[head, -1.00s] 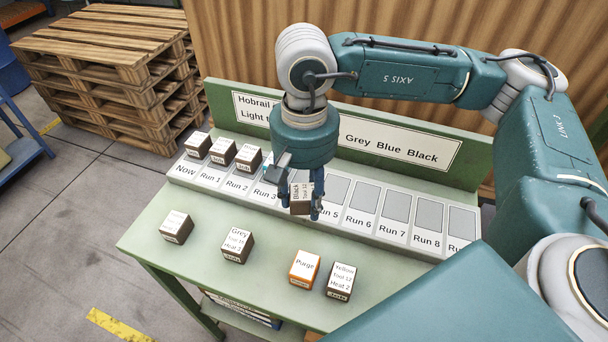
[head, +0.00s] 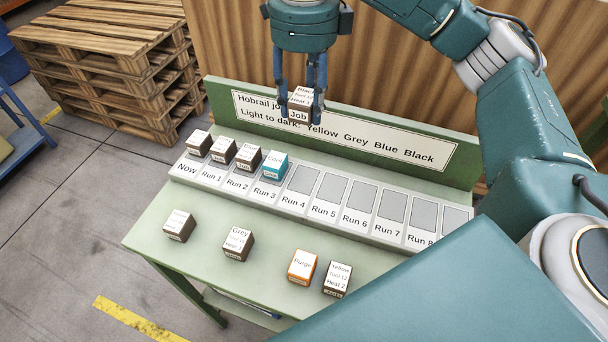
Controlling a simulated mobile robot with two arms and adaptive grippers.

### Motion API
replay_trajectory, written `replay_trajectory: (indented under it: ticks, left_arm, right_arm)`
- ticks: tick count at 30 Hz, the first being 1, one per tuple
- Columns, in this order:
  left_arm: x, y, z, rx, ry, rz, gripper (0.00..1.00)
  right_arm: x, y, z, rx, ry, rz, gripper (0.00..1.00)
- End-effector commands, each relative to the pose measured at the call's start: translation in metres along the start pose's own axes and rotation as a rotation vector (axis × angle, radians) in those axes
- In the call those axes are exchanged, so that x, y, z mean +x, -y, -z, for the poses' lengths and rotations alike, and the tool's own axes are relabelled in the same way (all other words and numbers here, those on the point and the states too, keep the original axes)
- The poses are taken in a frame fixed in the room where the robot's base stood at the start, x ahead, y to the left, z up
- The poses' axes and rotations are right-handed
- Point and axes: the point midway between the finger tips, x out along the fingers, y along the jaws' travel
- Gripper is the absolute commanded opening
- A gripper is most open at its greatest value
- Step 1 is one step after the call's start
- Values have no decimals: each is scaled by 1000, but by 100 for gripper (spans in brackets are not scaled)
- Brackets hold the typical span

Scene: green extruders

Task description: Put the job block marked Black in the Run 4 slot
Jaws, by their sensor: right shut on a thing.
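My right gripper (head: 299,112) is shut on the job block marked Black (head: 301,99), a dark block with a white label. It holds the block up in the air in front of the sign board, above and behind the slot rack in the picture. The Run 4 slot (head: 303,180) is an empty grey recess in the rack (head: 320,211), just right of the cyan block (head: 275,166) in Run 3. Brown blocks stand in Now (head: 199,143), Run 1 (head: 223,151) and Run 2 (head: 248,158). My left gripper is not in view.
On the green bench (head: 200,258) stand a pale-labelled block (head: 179,225), a Grey block (head: 239,244), an orange Purge block (head: 302,266) and a Yellow block (head: 338,279). The sign (head: 370,135) stands behind the rack. Slots Run 5 to Run 8 are empty.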

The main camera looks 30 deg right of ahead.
Motion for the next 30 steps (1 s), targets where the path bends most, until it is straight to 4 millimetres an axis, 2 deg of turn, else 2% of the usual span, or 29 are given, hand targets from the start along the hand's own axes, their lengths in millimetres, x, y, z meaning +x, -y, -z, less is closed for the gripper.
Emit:
replay_trajectory:
  ticks: [4,8,18,25,30]
  left_arm:
    - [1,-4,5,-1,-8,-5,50]
    - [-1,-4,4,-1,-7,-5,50]
    - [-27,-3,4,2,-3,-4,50]
    - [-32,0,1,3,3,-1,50]
    - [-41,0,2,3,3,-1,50]
  right_arm:
    - [26,-1,1,13,-6,-5,15]
    - [60,-2,2,11,-8,-7,15]
    - [138,-1,2,11,-5,-3,15]
    - [160,-1,2,12,-4,-2,15]
    - [186,-1,2,11,-5,-3,15]
